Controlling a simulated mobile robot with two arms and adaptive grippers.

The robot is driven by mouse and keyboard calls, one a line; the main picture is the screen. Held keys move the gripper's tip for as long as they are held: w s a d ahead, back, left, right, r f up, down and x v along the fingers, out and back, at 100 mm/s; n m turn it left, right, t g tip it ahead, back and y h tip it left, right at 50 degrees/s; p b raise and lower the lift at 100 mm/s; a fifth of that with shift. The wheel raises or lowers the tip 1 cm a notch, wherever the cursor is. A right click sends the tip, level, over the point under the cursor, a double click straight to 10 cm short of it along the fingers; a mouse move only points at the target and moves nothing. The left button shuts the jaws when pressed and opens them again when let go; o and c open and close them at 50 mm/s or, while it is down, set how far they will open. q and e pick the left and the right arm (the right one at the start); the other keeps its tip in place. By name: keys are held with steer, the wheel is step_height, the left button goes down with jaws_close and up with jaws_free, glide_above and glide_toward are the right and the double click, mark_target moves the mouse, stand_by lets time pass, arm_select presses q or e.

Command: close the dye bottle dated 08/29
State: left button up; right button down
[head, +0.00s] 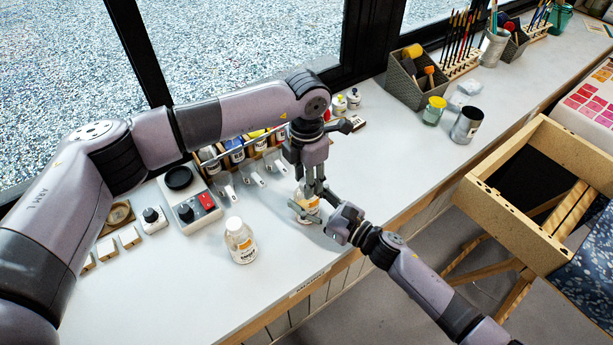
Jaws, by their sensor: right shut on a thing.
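A small bottle with an orange and white label (308,203) stands at the bench's front part, partly covered by both grippers. My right gripper (306,212) is shut around its body from the lower right. My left gripper (313,186) points down right above the bottle's top, its fingers close together. Whether it holds a cap is hidden. A second, clear bottle with a white cap (240,241) and orange-marked label stands apart to the left. No date is readable on either bottle.
A rack of dye bottles (237,153) with levers in front stands behind, near the window. A device with a black round top and red switch (206,200) is at left.

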arm_select(q)
jaws_close()
stand_by(0.3)
steer(key=shift+o, duration=2.2)
jaws_free()
step_height(320, 180, up, 12)
